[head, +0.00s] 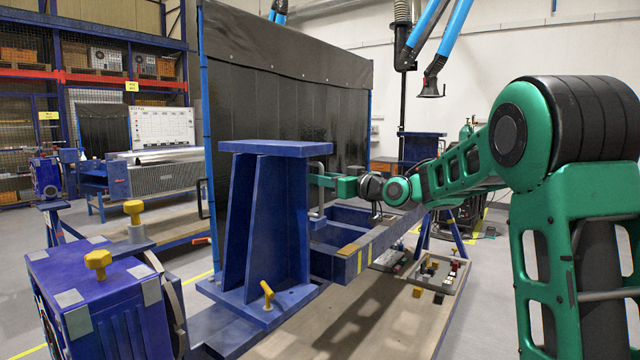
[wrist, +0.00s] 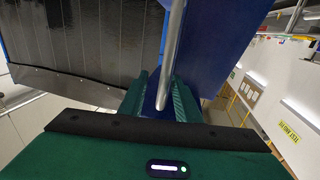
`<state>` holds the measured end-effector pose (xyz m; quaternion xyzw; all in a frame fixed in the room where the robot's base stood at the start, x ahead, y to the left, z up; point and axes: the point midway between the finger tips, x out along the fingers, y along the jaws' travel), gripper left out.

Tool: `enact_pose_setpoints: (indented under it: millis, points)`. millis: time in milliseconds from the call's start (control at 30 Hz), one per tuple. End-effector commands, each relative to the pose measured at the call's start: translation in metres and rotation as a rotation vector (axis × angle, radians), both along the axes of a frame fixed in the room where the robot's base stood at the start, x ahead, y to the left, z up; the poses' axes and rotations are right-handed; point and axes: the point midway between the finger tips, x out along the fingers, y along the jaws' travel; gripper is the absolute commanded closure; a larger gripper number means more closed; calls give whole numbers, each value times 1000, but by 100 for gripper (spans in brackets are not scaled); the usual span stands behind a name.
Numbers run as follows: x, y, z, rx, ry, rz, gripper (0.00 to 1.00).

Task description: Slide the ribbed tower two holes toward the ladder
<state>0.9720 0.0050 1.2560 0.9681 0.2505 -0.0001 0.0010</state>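The ribbed tower (head: 262,225) is a blue upright with slanted ribs and a flat top plate, standing on a blue base. A grey bar handle (head: 318,200) is on its right side, and a yellow-handled pin (head: 267,294) stands at its foot. A ladder-like blue frame (head: 385,236) extends behind and to the right. My gripper (head: 322,181) is at the handle. In the wrist view its green fingers (wrist: 163,98) are apart, with the grey bar (wrist: 172,50) between them and gaps showing beside it.
A blue block (head: 90,290) with yellow knobs is at front left. A black curtain screen (head: 280,95) stands behind the tower. A tray of small parts (head: 435,272) lies right of the frame. Bare floor shows at lower right of the platform.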

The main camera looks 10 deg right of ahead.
Motion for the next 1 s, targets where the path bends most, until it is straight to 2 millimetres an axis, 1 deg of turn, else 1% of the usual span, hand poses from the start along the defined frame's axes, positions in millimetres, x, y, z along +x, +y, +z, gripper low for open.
enact_pose_setpoints:
  millis: [267, 367, 467, 800, 1000]
  points:
    - [-1, 3, 0, 1, 0, 5, 71]
    - [-6, 0, 0, 1, 0, 4, 71]
    - [-17, -8, 0, 1, 0, 2, 71]
    - [-70, -38, 0, 3, 1, 2, 71]
    - [-88, -49, -1, 1, 2, 3, 71]
